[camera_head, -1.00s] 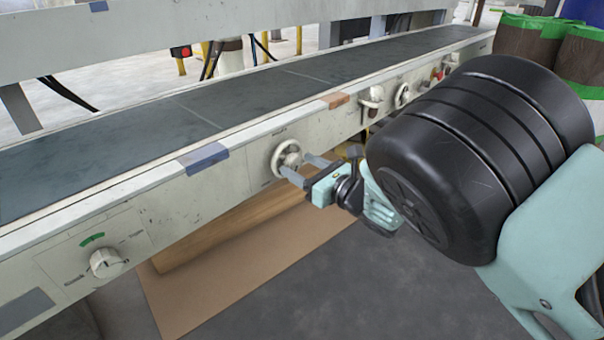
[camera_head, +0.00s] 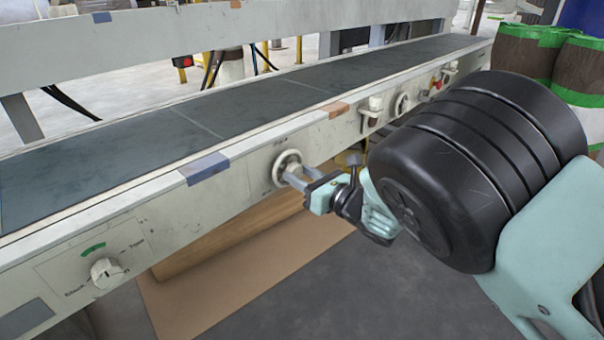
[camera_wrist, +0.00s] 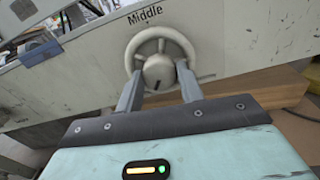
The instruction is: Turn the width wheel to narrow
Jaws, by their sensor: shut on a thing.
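The width wheel (camera_head: 286,163) is a small pale handwheel on the front face of the conveyor's side rail. In the wrist view the wheel (camera_wrist: 158,69) has a round hub with a dark mark near its bottom, and the word "Middle" stands above it. My gripper (camera_head: 295,177) reaches it from the lower right. In the wrist view the two grey fingers of my gripper (camera_wrist: 158,82) lie on either side of the hub, at the lower part of the rim, shut on the wheel. The other labels around the wheel are too small or hidden to read.
A selector knob (camera_head: 106,272) with a green arc sits on the rail at left. Several other controls (camera_head: 403,104) sit farther right along it. The dark belt (camera_head: 230,105) runs above. Brown cardboard (camera_head: 240,262) lies below the rail. Green-topped bags (camera_head: 527,52) stand at right.

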